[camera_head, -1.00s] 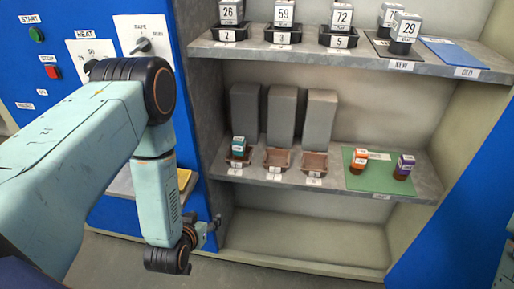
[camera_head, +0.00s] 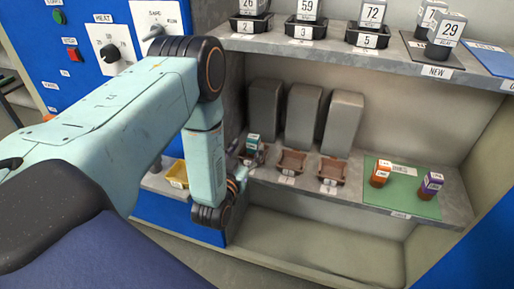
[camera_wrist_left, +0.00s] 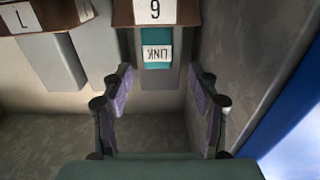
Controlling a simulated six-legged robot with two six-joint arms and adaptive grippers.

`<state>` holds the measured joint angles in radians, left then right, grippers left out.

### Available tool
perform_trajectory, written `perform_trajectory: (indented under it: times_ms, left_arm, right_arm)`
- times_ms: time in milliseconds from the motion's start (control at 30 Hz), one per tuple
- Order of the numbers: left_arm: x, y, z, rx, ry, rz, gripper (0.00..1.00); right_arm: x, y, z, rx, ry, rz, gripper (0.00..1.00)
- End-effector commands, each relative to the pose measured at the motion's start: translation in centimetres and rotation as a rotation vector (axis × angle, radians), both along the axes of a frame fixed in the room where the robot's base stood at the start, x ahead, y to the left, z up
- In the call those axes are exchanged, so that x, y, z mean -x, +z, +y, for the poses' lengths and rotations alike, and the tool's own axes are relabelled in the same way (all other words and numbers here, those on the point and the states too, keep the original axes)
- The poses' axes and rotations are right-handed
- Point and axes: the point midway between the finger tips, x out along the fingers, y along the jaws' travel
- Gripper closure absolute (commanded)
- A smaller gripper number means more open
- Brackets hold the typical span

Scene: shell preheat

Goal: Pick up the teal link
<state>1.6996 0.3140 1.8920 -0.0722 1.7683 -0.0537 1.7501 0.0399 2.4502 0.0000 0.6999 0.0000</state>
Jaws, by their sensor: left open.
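The teal link (camera_head: 253,142) sits upright in the leftmost brown tray (camera_head: 247,158) on the middle shelf. In the left wrist view the link (camera_wrist_left: 156,56) appears upside down with its white LINK label, beyond the fingertips and between their lines. The tray's number plate (camera_wrist_left: 155,11) is at the top edge there. My left gripper (camera_wrist_left: 161,80) is open and empty, with a finger on each side of the view. In the head view my left gripper (camera_head: 240,174) is just in front of the tray, partly hidden by its wrist. My right gripper is not in view.
Two empty brown trays (camera_head: 291,162) (camera_head: 331,171) stand to the right, with grey blocks (camera_head: 302,115) behind. A green mat (camera_head: 402,200) holds an orange item (camera_head: 380,174) and a purple one (camera_head: 430,186). The cabinet side wall (camera_wrist_left: 244,75) is close beside the gripper.

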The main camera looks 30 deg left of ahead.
Motion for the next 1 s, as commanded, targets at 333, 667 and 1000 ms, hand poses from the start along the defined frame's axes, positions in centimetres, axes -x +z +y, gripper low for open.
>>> perform_trajectory:
  times_ms: [333,667,1000]
  left_arm:
    - [-4.9,-0.1,0.6,0.0,-0.004,-0.002,0.4]
    - [-6.2,0.1,0.7,0.0,-0.006,0.002,0.4]
    - [-6.1,0.0,0.7,0.0,-0.005,0.002,0.65]
  right_arm:
    - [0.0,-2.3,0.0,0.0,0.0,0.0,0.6]
    - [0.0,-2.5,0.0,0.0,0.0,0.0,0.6]
    - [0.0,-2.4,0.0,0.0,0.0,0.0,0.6]
